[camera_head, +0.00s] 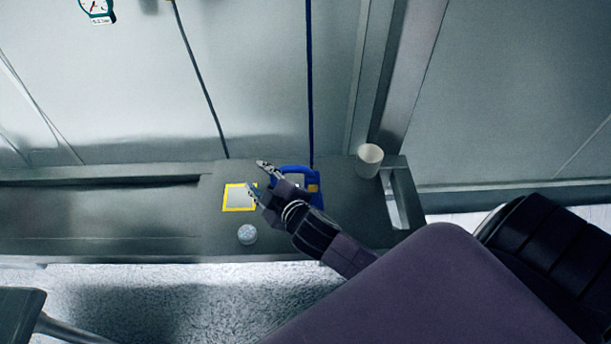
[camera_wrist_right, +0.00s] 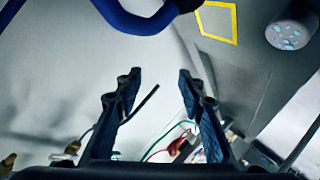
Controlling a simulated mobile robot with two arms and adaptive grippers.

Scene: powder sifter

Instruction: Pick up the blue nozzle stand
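The blue nozzle stand (camera_head: 296,170) sits on the grey bench, partly hidden behind my right gripper (camera_head: 257,176). A curved blue bar (camera_wrist_right: 148,22), which looks like part of the stand, crosses the top left of the right wrist view. My right gripper also shows in that view (camera_wrist_right: 158,78), with its two fingers spread and nothing between them. In the head view its fingertips point up and left, just left of the stand's blue frame. I cannot tell whether they touch it. My left gripper is not in view.
A yellow-edged square (camera_head: 225,207) lies left of the gripper on the bench (camera_head: 160,222). A pale round jar (camera_head: 247,235) stands near the front edge. A white cup (camera_head: 369,160) stands at the right. A blue line (camera_head: 310,80) hangs behind the stand. The bench's left part is clear.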

